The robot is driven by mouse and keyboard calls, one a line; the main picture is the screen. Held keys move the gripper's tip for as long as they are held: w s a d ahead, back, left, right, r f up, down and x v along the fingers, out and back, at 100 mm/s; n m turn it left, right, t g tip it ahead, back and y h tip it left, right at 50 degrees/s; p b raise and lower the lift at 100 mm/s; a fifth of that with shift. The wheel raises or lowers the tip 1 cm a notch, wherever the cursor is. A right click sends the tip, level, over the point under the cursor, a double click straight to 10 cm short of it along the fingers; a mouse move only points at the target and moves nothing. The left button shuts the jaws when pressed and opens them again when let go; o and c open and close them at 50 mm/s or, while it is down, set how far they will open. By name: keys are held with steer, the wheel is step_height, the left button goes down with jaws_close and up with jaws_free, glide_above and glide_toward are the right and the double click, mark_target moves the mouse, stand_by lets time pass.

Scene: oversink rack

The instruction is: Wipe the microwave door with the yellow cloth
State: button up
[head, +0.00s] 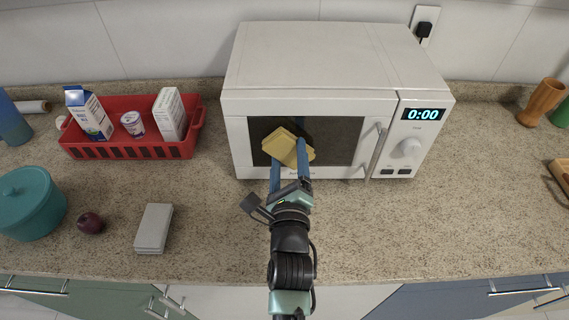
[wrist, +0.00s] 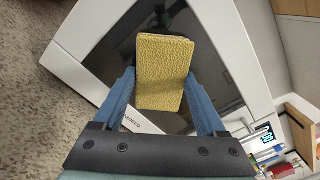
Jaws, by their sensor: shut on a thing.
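The yellow cloth (head: 282,147), a folded pad, is held between the two blue fingers of my gripper (head: 289,162). In the wrist view the cloth (wrist: 163,62) sits between both fingertips (wrist: 160,90), in front of the dark window. The white microwave (head: 320,55) stands on the counter with its door (head: 338,142) closed. The cloth is in front of the left half of the door window and hides part of it. It is at or very near the glass; I cannot tell whether it touches. The door handle (head: 377,152) is to the right of my gripper.
A red basket (head: 130,150) with cartons and a cup stands left of the microwave. A teal pot (head: 32,205), a dark round fruit (head: 90,223) and a grey block (head: 154,228) lie at the front left. The counter (head: 440,225) at the front right is clear.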

steer(key=shift+d+f+b, duration=0.15)
steer(key=shift+d+b, duration=0.45)
steer(key=shift+b, duration=0.9)
steer(key=shift+d+r+b, duration=0.25)
steer(key=shift+d+b, duration=0.5)
steer(key=shift+d, duration=0.15)
steer(key=shift+p, duration=0.45)
steer(key=a+p, duration=0.1)
steer(key=p, duration=0.1)
steer(key=a+p, duration=0.1)
steer(key=p, duration=0.2)
steer(key=a+p, duration=0.1)
steer(key=p, duration=0.1)
steer(key=shift+w+a+r+p, duration=0.15)
steer(key=shift+a+r+p, duration=0.15)
steer(key=shift+a, duration=0.1)
steer(key=shift+a+f+p, duration=0.1)
steer(key=shift+a+p, duration=0.25)
steer(key=shift+p, duration=0.2)
steer(key=shift+f, duration=0.1)
